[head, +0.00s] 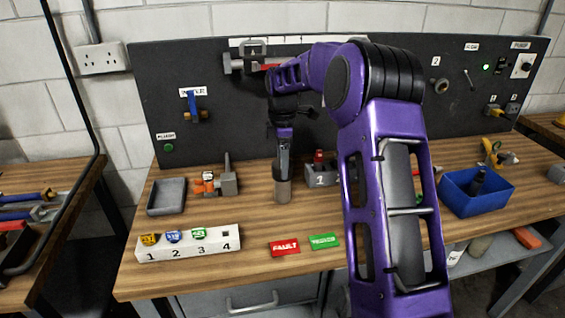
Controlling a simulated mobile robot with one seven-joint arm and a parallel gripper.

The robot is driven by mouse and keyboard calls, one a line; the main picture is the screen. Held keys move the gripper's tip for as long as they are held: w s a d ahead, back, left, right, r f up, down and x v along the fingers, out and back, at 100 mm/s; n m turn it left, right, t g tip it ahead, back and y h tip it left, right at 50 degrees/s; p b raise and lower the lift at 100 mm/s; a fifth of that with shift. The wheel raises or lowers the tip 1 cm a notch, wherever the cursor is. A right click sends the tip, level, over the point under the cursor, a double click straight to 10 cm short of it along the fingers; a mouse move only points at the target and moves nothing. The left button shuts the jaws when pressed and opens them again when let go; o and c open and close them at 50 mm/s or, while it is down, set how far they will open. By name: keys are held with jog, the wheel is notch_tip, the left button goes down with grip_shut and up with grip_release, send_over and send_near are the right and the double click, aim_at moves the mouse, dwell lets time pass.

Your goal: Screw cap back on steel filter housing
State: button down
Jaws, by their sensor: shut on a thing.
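My gripper (283,172) points down over the middle of the bench. It is shut at the top of a grey-brown steel cylinder (283,192), which looks like the filter housing. The cylinder appears upright on or just above the wooden bench. The cap cannot be made out apart from the housing, as the fingers cover the cylinder's top. My purple arm hides part of the bench and board to the right.
A grey block marked 1 (322,176) stands close right of my gripper. A grey fixture with orange parts (227,182), a grey tray (167,197) and a numbered white rack (188,243) are left. A blue bin (477,205) is right.

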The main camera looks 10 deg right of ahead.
jog(key=m, duration=0.4)
jog(key=shift+m, duration=2.3)
jog(key=m, duration=0.4)
jog(key=shift+f+m, duration=0.1)
jog(key=shift+m, duration=0.2)
jog(key=m, duration=0.3)
jog(key=shift+m, duration=0.8)
